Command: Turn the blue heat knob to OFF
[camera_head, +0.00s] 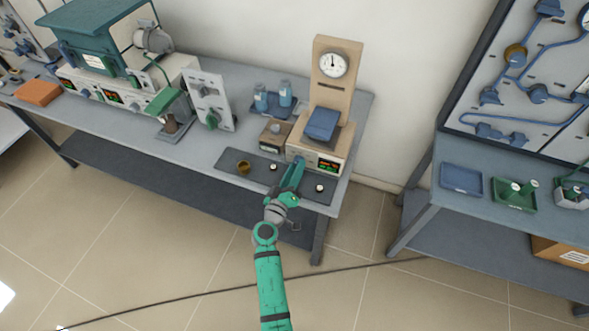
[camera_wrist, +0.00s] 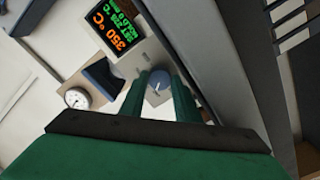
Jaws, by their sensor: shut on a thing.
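The blue heat knob (camera_wrist: 159,83) shows between the two green fingers of my gripper (camera_wrist: 168,90) in the wrist view, with a pale pointer mark on its face. My gripper is shut on it. In the head view my gripper (camera_head: 298,168) reaches the front of the small beige furnace unit (camera_head: 339,153) near the table's right end, and the fingers mostly hide the knob. Beside the knob, the unit's display (camera_wrist: 116,30) shows 350 °C in orange and green set and hold lines. The OFF mark cannot be made out.
A blue block (camera_head: 321,123) and a dial gauge (camera_head: 333,64) on a wooden post stand above the unit. A small brass cup (camera_head: 243,167) sits on the dark mat to the left. Blue bottles (camera_head: 285,93) stand behind. The floor in front is clear apart from a cable.

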